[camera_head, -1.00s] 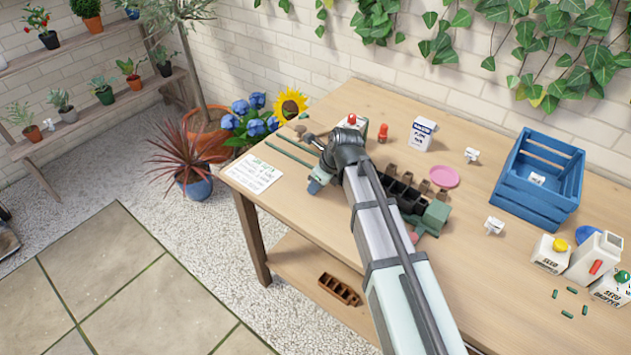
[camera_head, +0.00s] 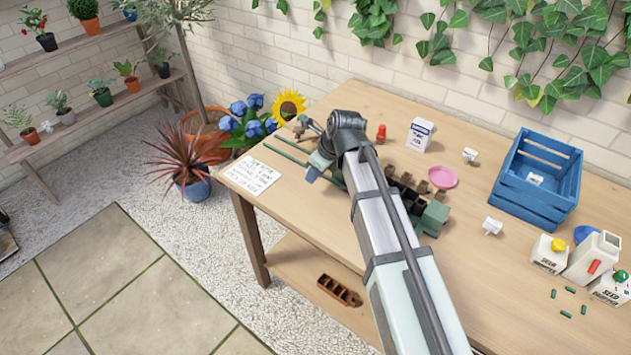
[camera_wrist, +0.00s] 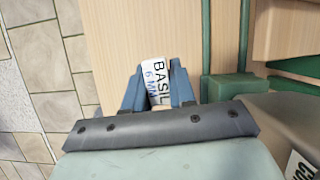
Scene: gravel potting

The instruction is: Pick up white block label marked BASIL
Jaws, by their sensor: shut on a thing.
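The white block label marked BASIL (camera_wrist: 156,78) is between the blue fingers of my gripper (camera_wrist: 158,90) in the wrist view. Its black print reads BASIL with a blue line below that looks like "6 MM". The gripper is shut on it, and the tabletop shows beneath. In the head view my gripper (camera_head: 312,168) is over the left part of the table, by the green stakes; the label is hidden there behind the arm.
A written sheet (camera_head: 251,177) lies at the table's left corner. Dark pots, a pink saucer (camera_head: 442,177), a white carton (camera_head: 420,135) and a red-topped item lie near the arm. A blue crate (camera_head: 515,200) stands to the right, with white blocks around it. Seed packs stand at the far right.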

